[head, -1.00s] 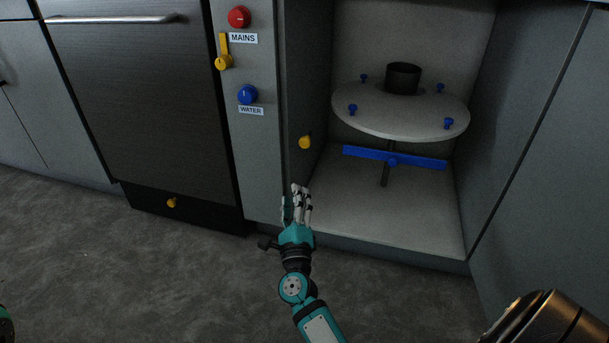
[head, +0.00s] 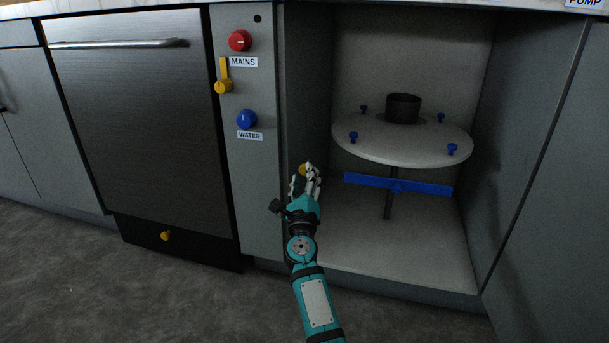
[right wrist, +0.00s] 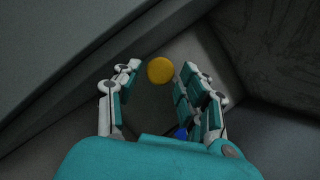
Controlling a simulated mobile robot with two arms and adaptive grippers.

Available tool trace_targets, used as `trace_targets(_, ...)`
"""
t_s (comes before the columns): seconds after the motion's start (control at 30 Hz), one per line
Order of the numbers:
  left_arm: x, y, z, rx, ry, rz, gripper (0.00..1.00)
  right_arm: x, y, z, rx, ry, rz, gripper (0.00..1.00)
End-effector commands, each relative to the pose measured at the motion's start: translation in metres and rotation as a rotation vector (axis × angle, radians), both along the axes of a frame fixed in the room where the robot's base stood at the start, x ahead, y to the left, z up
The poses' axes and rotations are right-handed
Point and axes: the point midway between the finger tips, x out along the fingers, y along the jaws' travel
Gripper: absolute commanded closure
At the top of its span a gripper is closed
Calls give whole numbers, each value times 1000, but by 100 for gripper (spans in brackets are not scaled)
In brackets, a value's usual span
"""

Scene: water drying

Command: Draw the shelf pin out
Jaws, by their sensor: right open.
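The shelf pin appears to be the yellow knob (head: 303,170) on the inner left wall of the open cabinet. It also shows in the right wrist view (right wrist: 160,70), between and just beyond the fingertips. My right gripper (head: 307,178) is open and empty, close in front of the knob and partly covering it in the head view. The right wrist view shows its fingers (right wrist: 156,80) spread on either side of the knob, with no clear contact. The round white shelf (head: 390,140) sits on a dark post in the cabinet. My left gripper is not in view.
Blue pegs and a dark cup (head: 403,108) stand on the shelf. A blue bar (head: 397,184) crosses below it. Left of the opening is a panel with a red knob (head: 240,41), yellow lever (head: 223,80) and blue knob (head: 246,119). The cabinet floor (head: 400,250) has free room.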

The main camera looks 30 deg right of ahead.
Motion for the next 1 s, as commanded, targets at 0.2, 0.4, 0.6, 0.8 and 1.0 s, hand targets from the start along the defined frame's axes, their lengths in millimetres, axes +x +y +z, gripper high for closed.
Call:
trace_targets(0.2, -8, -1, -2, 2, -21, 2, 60, 21, -15, 7, -1, 0, -1, 58)
trace_targets(0.4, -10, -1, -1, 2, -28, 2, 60, 26, -18, 9, 0, 2, 0, 58)
trace_targets(0.6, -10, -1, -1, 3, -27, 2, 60, 26, -18, 10, -1, 1, 0, 61)
trace_targets(0.8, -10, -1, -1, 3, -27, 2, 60, 25, -18, 10, -1, 1, 0, 87)
trace_targets(1.0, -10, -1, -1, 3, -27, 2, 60, 25, -18, 9, -1, 1, 0, 100)
